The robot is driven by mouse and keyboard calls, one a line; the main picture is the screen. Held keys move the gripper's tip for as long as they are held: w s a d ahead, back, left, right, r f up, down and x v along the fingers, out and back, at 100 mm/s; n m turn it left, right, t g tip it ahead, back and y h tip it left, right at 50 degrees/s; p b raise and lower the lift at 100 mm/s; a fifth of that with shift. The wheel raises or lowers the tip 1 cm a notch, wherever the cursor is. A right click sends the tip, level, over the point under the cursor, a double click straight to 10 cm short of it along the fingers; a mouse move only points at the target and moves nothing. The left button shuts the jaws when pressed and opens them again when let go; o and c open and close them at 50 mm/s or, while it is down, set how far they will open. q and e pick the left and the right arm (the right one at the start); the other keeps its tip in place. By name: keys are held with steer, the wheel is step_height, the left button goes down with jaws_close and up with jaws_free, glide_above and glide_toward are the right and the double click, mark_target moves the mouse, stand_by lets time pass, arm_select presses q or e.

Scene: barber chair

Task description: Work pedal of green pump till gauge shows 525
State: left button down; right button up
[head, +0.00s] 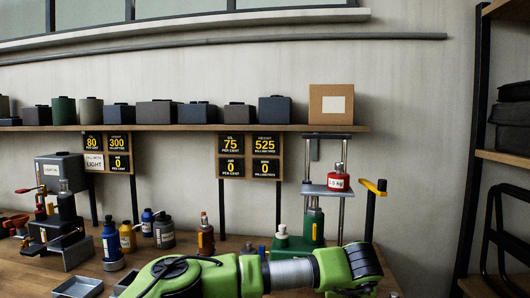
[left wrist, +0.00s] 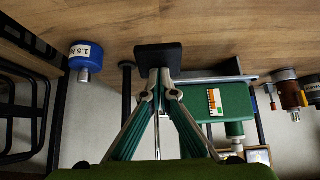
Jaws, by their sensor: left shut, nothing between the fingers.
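The green pump (head: 313,222) stands at the right of the bench, with a grey platform (head: 319,190) raised above it on posts. A red 1.5 kg weight (head: 338,182) sits on that platform. The gauge panel (head: 232,140) reads height 525 and oil 75, with zeros below. My left arm crosses the bottom of the head view, and its gripper is hidden there. In the left wrist view my left gripper (left wrist: 158,58) is shut and empty, beside a green housing (left wrist: 228,103). I cannot clearly make out the pedal. My right gripper is not in view.
A second pump (head: 62,210) stands at the left, near its panel reading height 300. Bottles (head: 110,242) and a green-based item (head: 281,236) stand along the bench. A yellow handle (head: 375,187) juts out at right.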

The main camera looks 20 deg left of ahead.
arm_select(q)
steer(key=r+p, duration=0.1)
steer(key=r, duration=0.1)
steer(key=r+p, duration=0.1)
steer(key=r, duration=0.1)
steer(key=r+p, duration=0.1)
steer(key=shift+s+d+r, duration=0.1)
steer(key=shift+s+r, duration=0.25)
steer(key=shift+r, duration=0.05)
steer(key=shift+r, duration=0.1)
stand_by(0.3)
step_height(320, 180, up, 6)
steer(key=p, duration=0.3)
steer(key=shift+w+p, duration=0.1)
steer(key=shift+p, duration=0.3)
